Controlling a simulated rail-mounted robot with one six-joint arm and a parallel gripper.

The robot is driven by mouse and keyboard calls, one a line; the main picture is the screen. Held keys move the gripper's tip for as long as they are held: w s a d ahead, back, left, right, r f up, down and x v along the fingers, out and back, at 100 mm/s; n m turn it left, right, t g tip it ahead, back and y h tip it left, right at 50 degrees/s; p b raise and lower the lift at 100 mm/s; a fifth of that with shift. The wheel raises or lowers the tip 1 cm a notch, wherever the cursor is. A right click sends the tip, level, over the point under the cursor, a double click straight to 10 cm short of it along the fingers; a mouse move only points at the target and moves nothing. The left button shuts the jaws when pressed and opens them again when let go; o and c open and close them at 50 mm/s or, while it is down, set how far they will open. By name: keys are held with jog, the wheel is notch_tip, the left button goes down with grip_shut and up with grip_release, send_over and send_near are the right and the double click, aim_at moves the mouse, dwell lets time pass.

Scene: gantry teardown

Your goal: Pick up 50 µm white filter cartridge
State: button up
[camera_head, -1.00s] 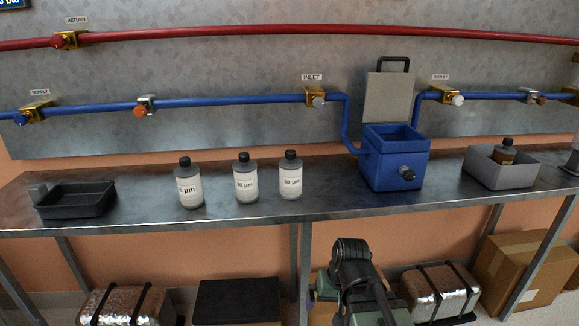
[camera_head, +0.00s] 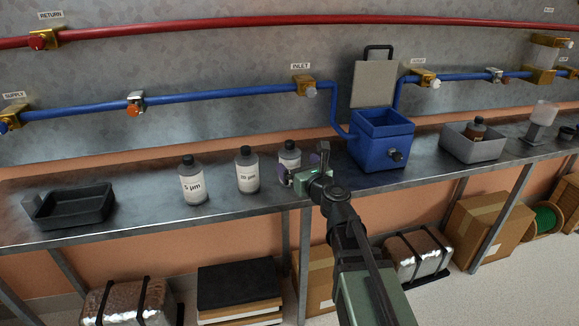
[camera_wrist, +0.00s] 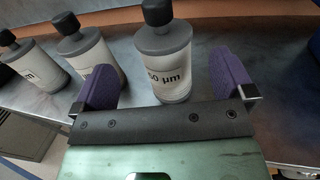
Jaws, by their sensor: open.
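The 50 µm white filter cartridge (camera_wrist: 165,65) is a white bottle with a grey shoulder and black cap, upright on the metal bench. In the head view it (camera_head: 289,157) is the rightmost of three bottles, its lower part hidden by my gripper. My gripper (camera_wrist: 170,85) is open, its two purple fingers on either side of the bottle's front in the wrist view. In the head view my gripper (camera_head: 305,177) is at the bench's front edge.
The 20 µm bottle (camera_head: 247,172) and the 5 µm bottle (camera_head: 193,184) stand to the left. A blue open housing (camera_head: 380,145) stands right. A black tray (camera_head: 73,207) sits far left; a grey bin (camera_head: 468,147) holds a brown bottle (camera_head: 476,129).

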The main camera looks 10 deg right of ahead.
aim_at(290, 154)
jog(key=x, duration=0.6)
jog(key=shift+w+d, duration=0.15)
jog(key=shift+d, duration=0.05)
jog(key=c, duration=1)
jog(key=shift+c, duration=0.2)
notch_tip(290, 154, up, 21)
jog(key=p, duration=2)
jog(key=shift+f+p, duration=0.25)
jog(key=shift+p, duration=0.05)
